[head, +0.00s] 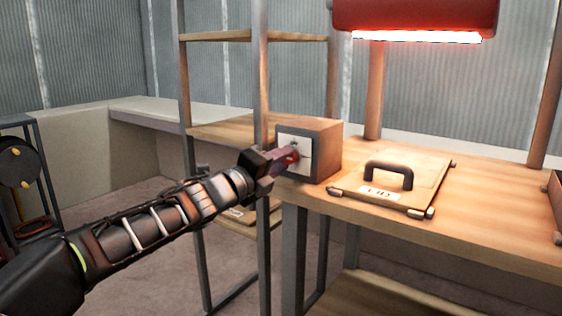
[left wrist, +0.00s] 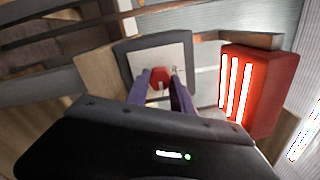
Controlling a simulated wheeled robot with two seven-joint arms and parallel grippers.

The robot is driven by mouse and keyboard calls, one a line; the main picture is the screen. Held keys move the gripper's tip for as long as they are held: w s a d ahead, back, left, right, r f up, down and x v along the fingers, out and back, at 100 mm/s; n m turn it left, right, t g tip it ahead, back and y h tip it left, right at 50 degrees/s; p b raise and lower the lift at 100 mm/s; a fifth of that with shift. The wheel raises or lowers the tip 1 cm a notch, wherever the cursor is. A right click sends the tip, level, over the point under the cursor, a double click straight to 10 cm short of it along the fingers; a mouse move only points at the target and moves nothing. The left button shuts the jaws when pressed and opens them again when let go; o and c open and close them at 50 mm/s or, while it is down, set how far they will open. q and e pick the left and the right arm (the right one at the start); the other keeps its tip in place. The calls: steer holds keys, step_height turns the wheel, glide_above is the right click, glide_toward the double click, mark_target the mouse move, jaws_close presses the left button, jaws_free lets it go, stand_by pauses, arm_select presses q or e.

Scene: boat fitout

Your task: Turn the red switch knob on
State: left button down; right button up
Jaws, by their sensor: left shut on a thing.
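The red switch knob (left wrist: 158,77) is on the white front plate of a box. In the left wrist view it lies between the two purple fingers of my left gripper (left wrist: 165,80), which is shut on it. In the head view my left gripper (head: 288,158) reaches the box's front plate from the left, and its fingers hide most of the knob. The switch box (head: 325,145) is grey with a brown top and stands on the left end of the wooden bench. The knob's exact angle cannot be told. My right gripper is not in view.
A wooden lid (head: 415,190) with a dark handle and a label lies on the bench (head: 490,205) right of the box. A red lamp (head: 415,18) hangs lit above. A metal shelf post (head: 262,90) stands close beside my left gripper.

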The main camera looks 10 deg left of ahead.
arm_select(q)
steer(key=c, duration=1.1)
jaws_free()
steer(key=p+v, duration=0.1)
steer(key=v, duration=0.6)
steer(key=shift+s, duration=0.35)
steer(key=shift+a, duration=0.15)
